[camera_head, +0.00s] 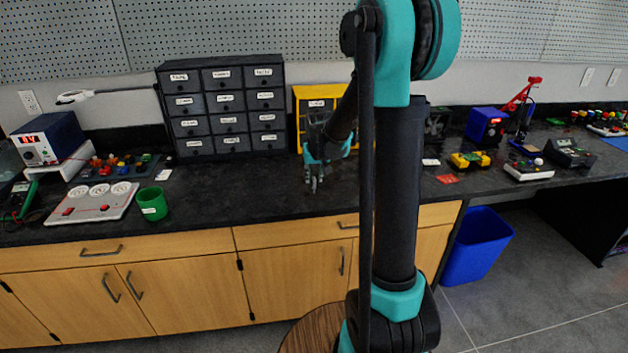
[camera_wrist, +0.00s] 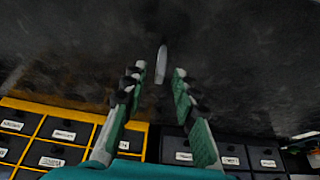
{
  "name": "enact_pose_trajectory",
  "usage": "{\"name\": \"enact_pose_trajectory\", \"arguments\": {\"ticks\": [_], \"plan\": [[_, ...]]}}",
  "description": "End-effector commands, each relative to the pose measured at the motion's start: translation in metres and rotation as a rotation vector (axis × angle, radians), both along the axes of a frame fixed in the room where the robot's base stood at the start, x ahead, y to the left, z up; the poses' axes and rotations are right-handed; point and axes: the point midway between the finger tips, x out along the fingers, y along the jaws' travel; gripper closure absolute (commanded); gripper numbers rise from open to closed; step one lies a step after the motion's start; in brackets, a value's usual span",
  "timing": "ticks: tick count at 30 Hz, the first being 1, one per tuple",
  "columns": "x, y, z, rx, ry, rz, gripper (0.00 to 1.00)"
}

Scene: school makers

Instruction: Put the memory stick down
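My gripper (camera_head: 313,186) points down at the dark countertop, in front of the yellow drawer unit and the black drawer cabinet. In the wrist view my gripper (camera_wrist: 159,76) has its two fingers apart, with a clear gap between them. A small slim grey piece, apparently the memory stick (camera_wrist: 161,62), shows between and just beyond the fingertips. Neither finger visibly touches it. It seems to lie on the counter, but its exact height is hard to tell. I cannot make out the stick in the head view.
The black labelled drawer cabinet (camera_head: 222,109) and the yellow drawer unit (camera_head: 317,92) stand behind my gripper. A green cup (camera_head: 152,203) and a white panel with sockets (camera_head: 93,203) are at left. A red piece (camera_head: 447,179) lies at right. The counter around my gripper is clear.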

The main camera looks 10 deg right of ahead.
Motion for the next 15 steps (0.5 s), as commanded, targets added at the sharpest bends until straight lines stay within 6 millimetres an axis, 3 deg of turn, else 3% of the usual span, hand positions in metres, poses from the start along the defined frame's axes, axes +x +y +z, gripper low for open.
{"name": "enact_pose_trajectory", "arguments": {"ticks": [15], "plan": [[-0.033,0.0,0.079,0.0,0.0,0.0,0.72]]}}
